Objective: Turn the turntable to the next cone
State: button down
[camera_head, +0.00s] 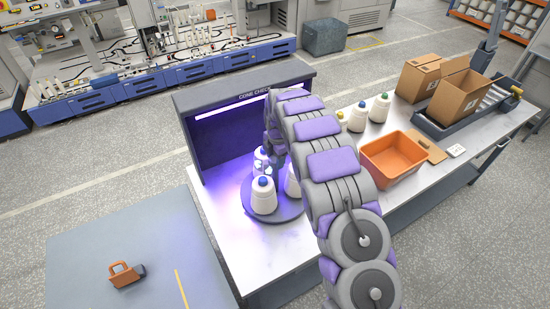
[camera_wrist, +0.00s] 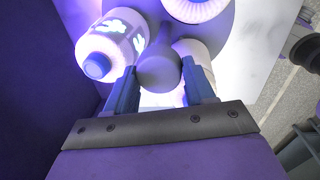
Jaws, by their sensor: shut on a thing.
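The turntable (camera_head: 287,215) is a dark round plate inside the lit cone check booth (camera_head: 245,95). White cones with blue tips stand on it; one cone (camera_head: 264,198) is at the front, another (camera_head: 292,182) is partly behind my arm. In the wrist view a cone with bright glowing marks (camera_wrist: 110,45) is at the upper left, one cone (camera_wrist: 197,7) is at the top edge, and one is behind the right finger. My gripper (camera_wrist: 160,88) is shut on a grey round knob (camera_wrist: 158,66) between these cones. In the head view my arm hides the grip.
An orange bin (camera_head: 390,162) stands on the bench to the right, with several cones (camera_head: 380,108) behind it. Open cardboard boxes (camera_head: 460,92) are farther right. An orange-handled tool (camera_head: 122,275) lies on the grey surface at left. The booth's walls enclose the turntable's back and left.

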jog(key=shift+w+r, duration=0.25)
jog(key=shift+r, duration=0.05)
jog(key=c, duration=0.8)
grip_release()
jog(key=shift+c, duration=0.2)
jog(key=o, duration=0.4)
jog(key=shift+f, duration=0.2)
jog(key=shift+o, duration=0.2)
jog(key=shift+s, duration=0.1)
notch_tip(320, 180, up, 17)
jog(key=s, duration=0.1)
jog(key=shift+d+b, duration=0.3)
jog(key=shift+s+r, duration=0.1)
